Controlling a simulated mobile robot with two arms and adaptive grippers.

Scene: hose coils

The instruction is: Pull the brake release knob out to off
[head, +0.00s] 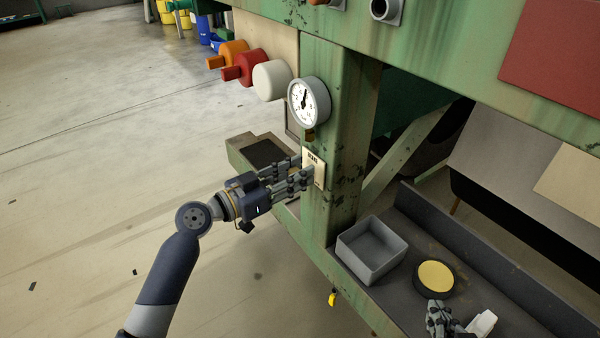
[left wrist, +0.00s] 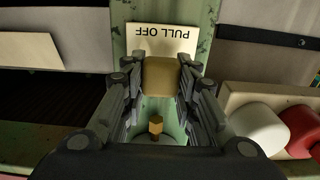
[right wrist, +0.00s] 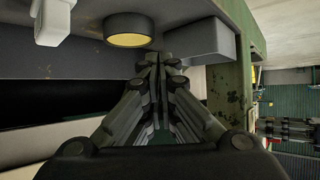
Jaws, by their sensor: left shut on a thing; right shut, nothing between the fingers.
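The brake release knob (left wrist: 160,76) shows in the left wrist view as a tan, blocky piece between my left fingertips. A cream label plate (left wrist: 160,38) behind it reads "PULL OFF", upside down in that view. In the head view the plate (head: 318,170) is on the green post, partly covered by my left gripper (head: 304,178), which hides the knob. My left gripper is shut on the knob. My right gripper (right wrist: 160,60) is shut and empty near the grey shelf; it also shows at the bottom of the head view (head: 438,308).
A round gauge (head: 309,101) is on the post above the plate. White (head: 271,80), red and orange knobs stick out at left. The shelf holds a grey bin (head: 371,249), a round yellow-topped tin (head: 435,278) and a white item (head: 482,323). Open floor lies left.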

